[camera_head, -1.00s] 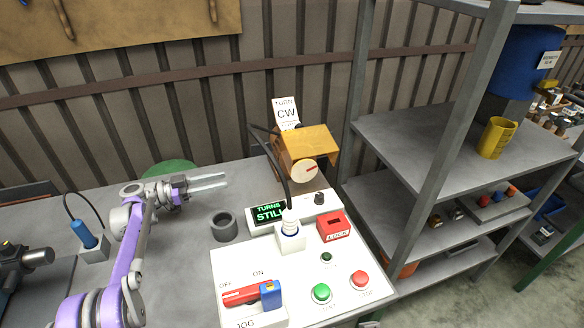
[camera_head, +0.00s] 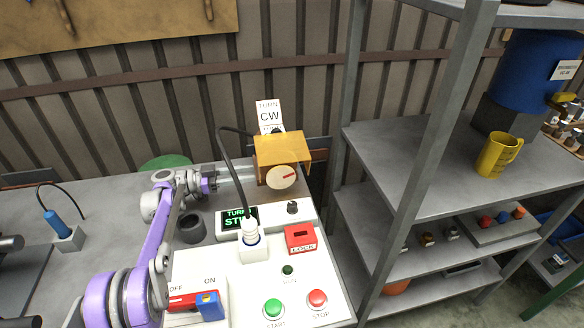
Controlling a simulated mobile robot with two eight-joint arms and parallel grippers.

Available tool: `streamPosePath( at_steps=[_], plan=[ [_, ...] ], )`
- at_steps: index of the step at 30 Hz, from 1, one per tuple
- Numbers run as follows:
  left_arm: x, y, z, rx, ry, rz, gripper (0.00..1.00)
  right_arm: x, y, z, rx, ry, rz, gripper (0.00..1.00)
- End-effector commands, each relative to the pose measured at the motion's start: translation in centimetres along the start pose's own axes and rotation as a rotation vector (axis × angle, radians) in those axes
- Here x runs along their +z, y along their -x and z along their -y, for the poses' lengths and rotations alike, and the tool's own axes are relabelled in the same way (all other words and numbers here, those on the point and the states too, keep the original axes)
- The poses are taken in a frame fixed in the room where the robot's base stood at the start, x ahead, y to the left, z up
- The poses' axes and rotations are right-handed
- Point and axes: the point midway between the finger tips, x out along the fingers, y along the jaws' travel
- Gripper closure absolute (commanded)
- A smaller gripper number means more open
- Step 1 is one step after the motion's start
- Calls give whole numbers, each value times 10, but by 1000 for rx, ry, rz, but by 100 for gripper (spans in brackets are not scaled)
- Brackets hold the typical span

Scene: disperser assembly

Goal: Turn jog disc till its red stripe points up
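The jog disc (camera_head: 281,178) is a cream round face on the front of an orange-yellow housing (camera_head: 284,147). Its red stripe (camera_head: 288,176) points right and slightly up. My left gripper (camera_head: 248,173) comes in from the left, with its fingers level and their tips at the left side of the housing. The fingers look parted, with nothing seen between them. I cannot tell whether the tips touch the housing; they are left of the disc. My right gripper is out of view.
A white "TURN CW" card (camera_head: 269,117) stands behind the housing. A black cable arches to a white plug (camera_head: 250,232) in front. A green-lit display (camera_head: 238,218), red LOCK block (camera_head: 300,239) and START (camera_head: 273,309) and STOP (camera_head: 317,299) buttons are nearby. A grey shelf (camera_head: 400,150) stands right.

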Motion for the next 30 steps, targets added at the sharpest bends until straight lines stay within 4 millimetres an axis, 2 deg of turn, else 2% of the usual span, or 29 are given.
streamPosePath(
  at_steps=[5,18,24,30],
  plan=[
    [0,-14,0,1,0,0,60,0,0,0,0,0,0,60],
    [0,-92,-1,3,0,0,60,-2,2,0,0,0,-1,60],
    [0,-107,0,1,0,0,60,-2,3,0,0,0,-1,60],
    [0,-108,0,0,0,0,60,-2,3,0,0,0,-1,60]
  ],
)
